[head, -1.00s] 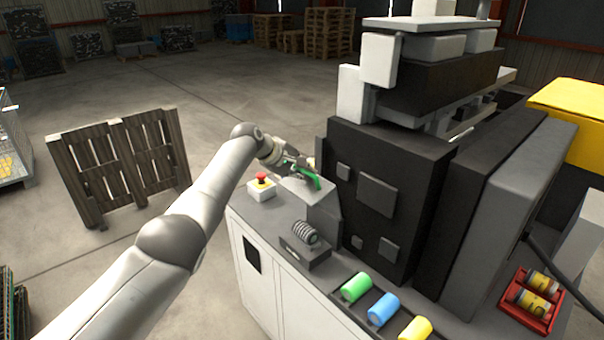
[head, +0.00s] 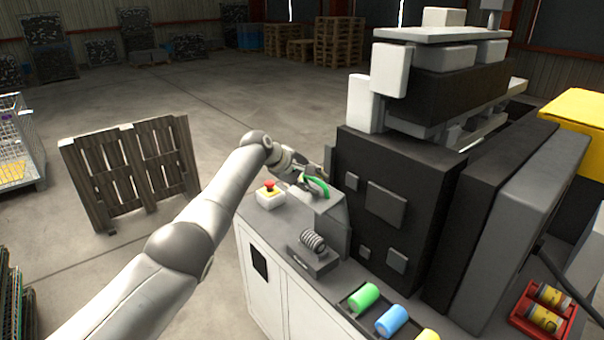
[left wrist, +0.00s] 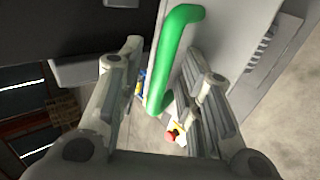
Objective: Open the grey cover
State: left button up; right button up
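The grey cover (head: 322,205) is a box-like lid on the worktop beside the dark machine block, and it looks closed. A green bar handle (head: 316,187) is on it. In the left wrist view the green handle (left wrist: 173,55) runs between the fingers, with the cover's pale grey face (left wrist: 225,40) behind it. My left gripper (head: 302,180) is at the handle and hides part of it. In the left wrist view its fingers (left wrist: 162,55) are apart, one on each side of the handle, with a gap on the left side. My right gripper is not in view.
A red emergency button on a white box (head: 270,196) stands left of the cover. A coil spring on a block (head: 312,245) is in front. Green and blue cylinders (head: 364,297) lie nearer. The black machine block (head: 390,210) rises to the right. A wooden pallet (head: 130,170) stands left.

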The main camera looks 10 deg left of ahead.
pick_arm(q)
jog(key=v, duration=1.2)
jog(key=shift+d+f, duration=0.1)
notch_tip(320, 180, down, 18)
jog(key=a+y+b, duration=0.1)
jog(key=y, duration=0.1)
jog(key=s+a+f+m+g+y+b, duration=0.1)
jog(key=s+f, duration=0.5)
jog(key=f, duration=0.6)
jog(key=s+a+f+m+g+y, duration=0.1)
jog(key=s+f, duration=0.4)
jog(key=f, duration=0.6)
jog(key=s+a+f+m+g+y+b, duration=0.15)
jog(key=s+f, duration=0.45)
jog(key=f, duration=0.6)
jog(key=s+f+m, duration=0.3)
jog(key=s+f, duration=1)
jog(key=s, duration=0.1)
jog(key=s+f+m+g, duration=0.1)
jog(key=s+f, duration=0.3)
jog(key=s, duration=0.8)
jog(key=s+d+f+m+g+b, duration=0.1)
jog(key=s+f+m, duration=0.2)
jog(key=s, duration=0.9)
jog(key=s+f+m+g+b, duration=0.1)
jog(key=s+f, duration=0.4)
jog(key=s, duration=0.7)
jog(key=shift+s+d+m, duration=0.2)
jog(key=shift+m, duration=0.55)
